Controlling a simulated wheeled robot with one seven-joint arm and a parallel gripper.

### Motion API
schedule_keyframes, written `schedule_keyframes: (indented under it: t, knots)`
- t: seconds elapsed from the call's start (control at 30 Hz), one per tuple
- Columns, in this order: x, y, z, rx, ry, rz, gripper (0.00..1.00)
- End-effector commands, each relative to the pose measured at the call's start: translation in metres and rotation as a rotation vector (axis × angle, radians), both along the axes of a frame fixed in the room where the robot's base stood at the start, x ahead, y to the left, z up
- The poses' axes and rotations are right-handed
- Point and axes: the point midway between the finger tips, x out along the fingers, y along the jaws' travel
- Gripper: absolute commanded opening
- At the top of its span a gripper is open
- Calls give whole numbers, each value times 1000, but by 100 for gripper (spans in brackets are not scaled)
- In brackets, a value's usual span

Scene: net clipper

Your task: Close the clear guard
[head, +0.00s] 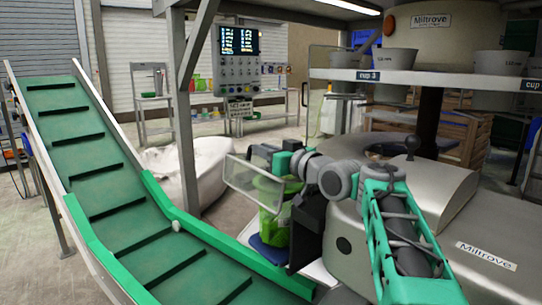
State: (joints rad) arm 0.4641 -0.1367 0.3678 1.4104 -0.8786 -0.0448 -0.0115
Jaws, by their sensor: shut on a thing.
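The clear guard (248,183) is a see-through panel with a pale frame, left of the middle of the head view. It stands in front of the upper part of a green net-like bundle (272,222) on the clipper. My gripper (258,156) is at the guard's upper right edge and is shut on it. The fingertips are small and partly hidden, so the exact hold is hard to see. My green and grey arm reaches in from the right and hides part of the machine behind the guard.
A green conveyor (95,165) with dark slats slopes down along the left. A steel machine housing (470,215) fills the right. A control panel (238,60) hangs behind on a grey post (186,110). A large white bag (195,165) sits behind the conveyor.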

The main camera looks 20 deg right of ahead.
Motion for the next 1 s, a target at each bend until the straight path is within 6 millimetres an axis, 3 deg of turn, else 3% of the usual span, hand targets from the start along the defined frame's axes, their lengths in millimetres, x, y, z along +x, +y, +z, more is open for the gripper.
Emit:
schedule_keyframes:
  t: [0.03,0.2,0.77,0.8,1.0]
  knots:
    - [1,0,-13,3,7,-5,0]
    - [-1,3,-20,7,8,-6,0]
    - [-2,5,-21,8,7,-5,0]
    - [-2,6,-21,8,7,-5,15]
    - [-2,7,-20,7,4,-2,32]
